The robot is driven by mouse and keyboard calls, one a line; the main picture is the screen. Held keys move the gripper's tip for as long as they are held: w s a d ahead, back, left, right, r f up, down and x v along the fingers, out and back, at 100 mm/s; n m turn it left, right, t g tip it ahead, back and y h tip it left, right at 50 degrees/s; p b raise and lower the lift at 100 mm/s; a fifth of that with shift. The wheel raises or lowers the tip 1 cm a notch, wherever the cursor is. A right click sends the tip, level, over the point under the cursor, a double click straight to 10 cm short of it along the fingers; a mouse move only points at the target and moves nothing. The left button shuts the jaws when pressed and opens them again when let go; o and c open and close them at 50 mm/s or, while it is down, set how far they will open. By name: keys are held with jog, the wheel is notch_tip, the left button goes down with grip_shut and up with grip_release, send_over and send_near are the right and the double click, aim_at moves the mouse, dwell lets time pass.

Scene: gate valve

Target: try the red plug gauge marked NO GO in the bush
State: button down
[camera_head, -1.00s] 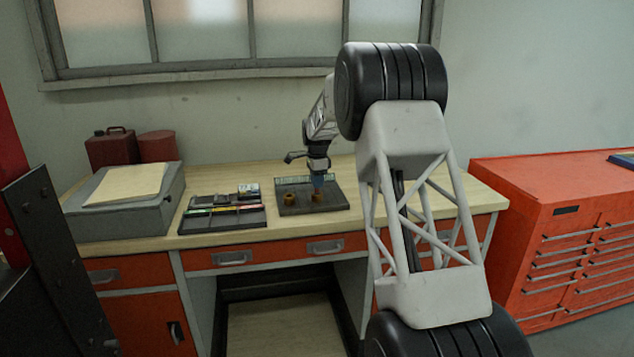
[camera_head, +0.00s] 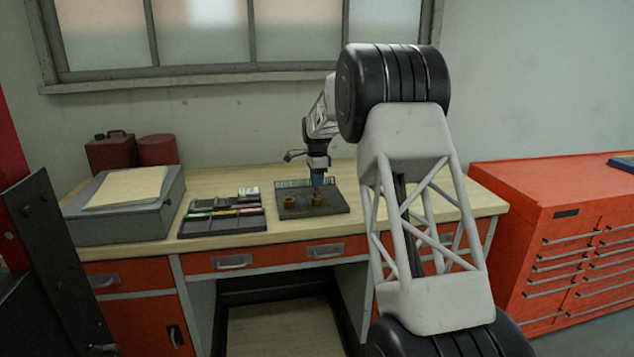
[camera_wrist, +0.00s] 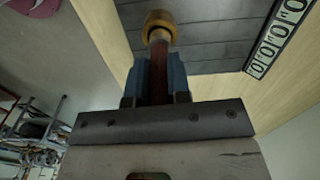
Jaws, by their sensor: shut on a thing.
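My gripper (camera_head: 319,179) points down over the right-hand of two brass-coloured bushes (camera_head: 316,199) on a dark plate (camera_head: 338,207). In the wrist view my blue fingers (camera_wrist: 159,70) are shut on a dark red gauge (camera_wrist: 158,82). The gauge's pale metal end (camera_wrist: 159,36) is lined up with the ring of the bush (camera_wrist: 160,20). I cannot tell whether that end is inside the bore or just at its mouth. No NO GO marking is readable. The other bush (camera_head: 290,201) stands to the left on the same plate.
A dark tray (camera_head: 222,230) with gauges and small items lies left of the plate. A grey box (camera_head: 125,215) with papers stands further left. The wooden bench top (camera_head: 395,190) is clear to the right. A strip with printed rings (camera_wrist: 277,38) edges the plate.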

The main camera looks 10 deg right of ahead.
jog(key=shift+r, duration=0.8)
dwell(0.4)
jog(key=shift+r, duration=2.35)
jog(key=shift+s, duration=0.1)
